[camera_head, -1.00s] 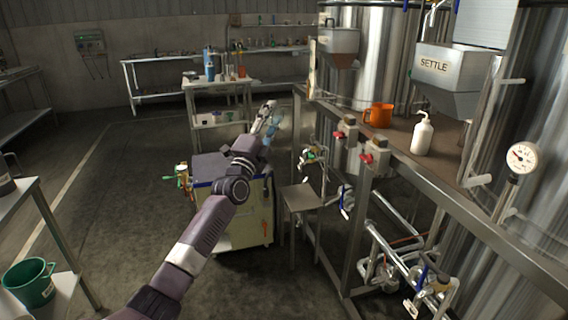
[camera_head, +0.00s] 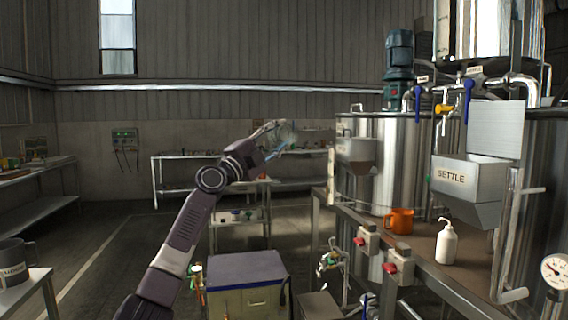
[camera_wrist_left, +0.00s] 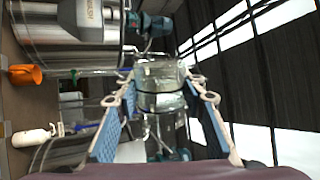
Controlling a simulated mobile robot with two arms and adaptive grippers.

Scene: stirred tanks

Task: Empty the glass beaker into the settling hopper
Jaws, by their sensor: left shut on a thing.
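My left gripper (camera_head: 280,138) is raised in the middle of the head view, in front of the back wall and left of the tanks. It is shut on the clear glass beaker (camera_wrist_left: 160,88), which sits between its two fingers in the left wrist view. The beaker (camera_head: 288,132) is small and faint in the head view; its contents are hard to tell. The settling hopper (camera_head: 468,182), a grey metal box marked SETTLE with a tapering lower part, hangs at the right, well apart from the beaker. My right gripper is in neither view.
A second grey hopper (camera_head: 357,152) hangs by the left tank. An orange jug (camera_head: 399,221) and a white pump bottle (camera_head: 446,243) stand on the brown shelf below the hoppers.

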